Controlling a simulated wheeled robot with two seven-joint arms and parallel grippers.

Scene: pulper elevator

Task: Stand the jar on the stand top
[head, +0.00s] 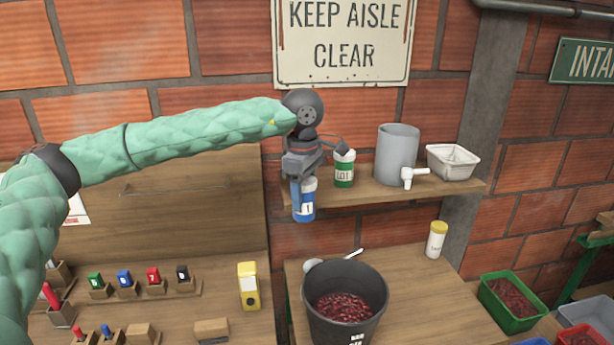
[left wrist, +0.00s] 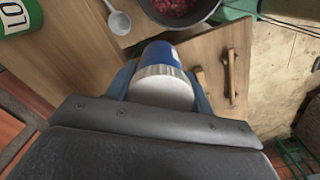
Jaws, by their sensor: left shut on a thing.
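A blue jar (head: 305,211) with a white label hangs in my left gripper (head: 303,187), in front of the left end of the wooden shelf (head: 420,191). In the left wrist view the jar (left wrist: 161,82) shows its ribbed whitish lid between the fingers, which are shut on it. A green jar (head: 344,169) with a white lid stands on the shelf just right of the gripper; part of it (left wrist: 20,15) shows in the left wrist view. I cannot tell which surface is the stand top. My right gripper is not in view.
A grey cylinder with a white tap (head: 397,153) and a white tub (head: 453,160) stand on the shelf. Below, a dark bucket of red berries (head: 345,330), a scoop and a yellow-capped shaker (head: 436,240) are on the bench. A yellow device (head: 249,287) is at left.

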